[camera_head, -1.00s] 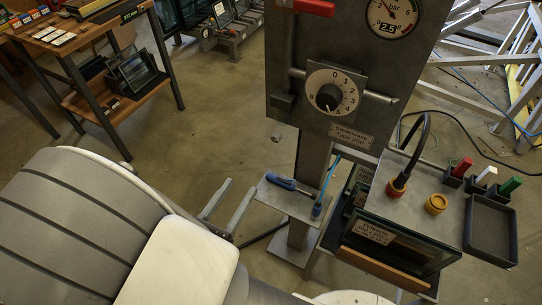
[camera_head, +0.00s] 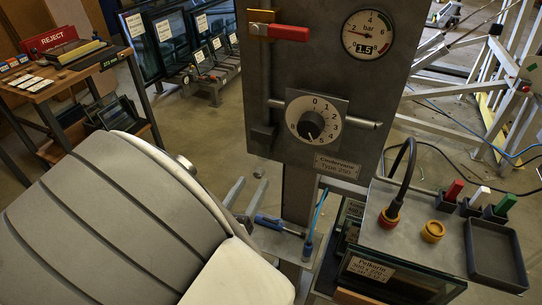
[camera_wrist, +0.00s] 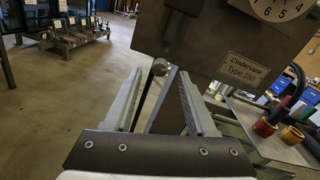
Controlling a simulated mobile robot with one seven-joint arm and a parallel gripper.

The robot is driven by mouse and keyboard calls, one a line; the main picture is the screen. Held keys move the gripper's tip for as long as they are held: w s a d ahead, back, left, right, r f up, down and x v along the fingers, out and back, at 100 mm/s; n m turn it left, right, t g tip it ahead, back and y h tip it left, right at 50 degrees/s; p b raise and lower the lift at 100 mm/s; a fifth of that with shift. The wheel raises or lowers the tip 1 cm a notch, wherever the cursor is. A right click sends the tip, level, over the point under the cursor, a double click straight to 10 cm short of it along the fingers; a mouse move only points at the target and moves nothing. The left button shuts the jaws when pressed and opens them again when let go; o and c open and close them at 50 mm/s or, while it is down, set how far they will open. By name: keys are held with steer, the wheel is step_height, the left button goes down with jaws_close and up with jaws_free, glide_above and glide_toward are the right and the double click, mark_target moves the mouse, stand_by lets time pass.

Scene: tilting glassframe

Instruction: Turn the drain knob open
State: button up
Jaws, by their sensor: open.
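A black dial knob (camera_head: 311,125) with a numbered white plate sits on the panel front. My gripper (camera_head: 255,182) is open and empty, below the panel's lower left corner.
A red-handled lever (camera_head: 287,32) and a pressure gauge (camera_head: 369,35) are on the panel. A bench with a black hose (camera_head: 403,175) stands at right. Open floor lies left of the fingers.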

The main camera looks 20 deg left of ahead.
mark_target(257, 175)
steer(key=shift+w, duration=2.15)
steer(key=shift+c, duration=0.4)
jaws_close()
